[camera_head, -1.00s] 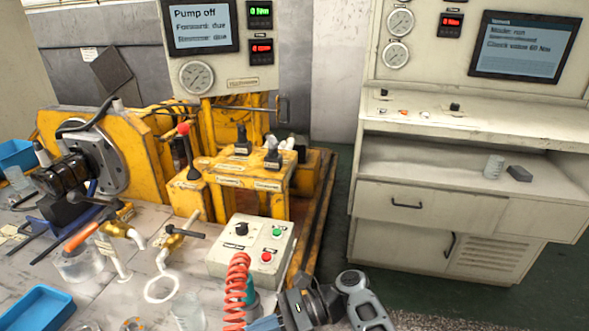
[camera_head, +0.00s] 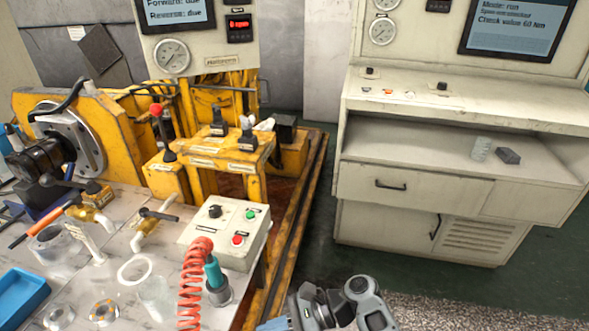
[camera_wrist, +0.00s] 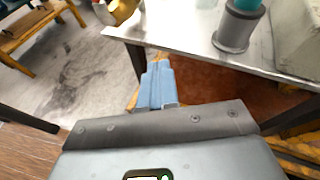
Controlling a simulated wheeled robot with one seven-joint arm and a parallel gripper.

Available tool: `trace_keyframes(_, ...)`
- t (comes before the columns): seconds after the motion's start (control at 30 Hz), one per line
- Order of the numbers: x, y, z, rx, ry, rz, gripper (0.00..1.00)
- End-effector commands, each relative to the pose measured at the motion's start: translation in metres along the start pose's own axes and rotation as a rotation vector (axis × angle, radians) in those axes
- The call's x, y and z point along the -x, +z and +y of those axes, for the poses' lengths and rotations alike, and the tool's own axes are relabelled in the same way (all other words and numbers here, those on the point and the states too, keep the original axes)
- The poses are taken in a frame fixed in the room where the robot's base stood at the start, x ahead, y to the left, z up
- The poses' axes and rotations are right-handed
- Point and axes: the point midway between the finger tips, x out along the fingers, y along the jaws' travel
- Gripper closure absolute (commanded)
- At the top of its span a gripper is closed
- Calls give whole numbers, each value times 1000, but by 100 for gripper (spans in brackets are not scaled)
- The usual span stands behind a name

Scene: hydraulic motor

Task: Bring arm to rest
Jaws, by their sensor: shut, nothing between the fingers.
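My gripper shows in the wrist view (camera_wrist: 158,68) with its blue fingers together and nothing between them. In the head view my gripper (camera_head: 273,325) is at the bottom edge, partly cut off, with my grey wrist links to its right. It hangs just off the right front edge of the workbench (camera_head: 113,275), to the right of the coiled red hose and the teal-topped grey cylinder (camera_head: 216,283). In the wrist view the fingers point toward the bench edge, with that cylinder (camera_wrist: 237,28) beyond on the right.
A control box (camera_head: 226,230) with buttons stands on the bench. Behind it is the yellow test rig (camera_head: 220,155) with the motor (camera_head: 40,155) at left. A blue tray (camera_head: 20,295) lies front left. A white cabinet (camera_head: 410,190) stands right; the floor before it is clear.

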Motion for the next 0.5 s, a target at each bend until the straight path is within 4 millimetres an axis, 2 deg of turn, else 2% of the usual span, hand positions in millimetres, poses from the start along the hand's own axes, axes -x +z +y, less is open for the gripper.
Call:
trace_keyframes(0.27, 6, -63, 53, 111, -110, 200, 100)
trace_keyframes(0.4, 18, -101, 98, 224, -177, 373, 100)
trace_keyframes(0.5, 32, -121, 131, 318, -216, 508, 100)
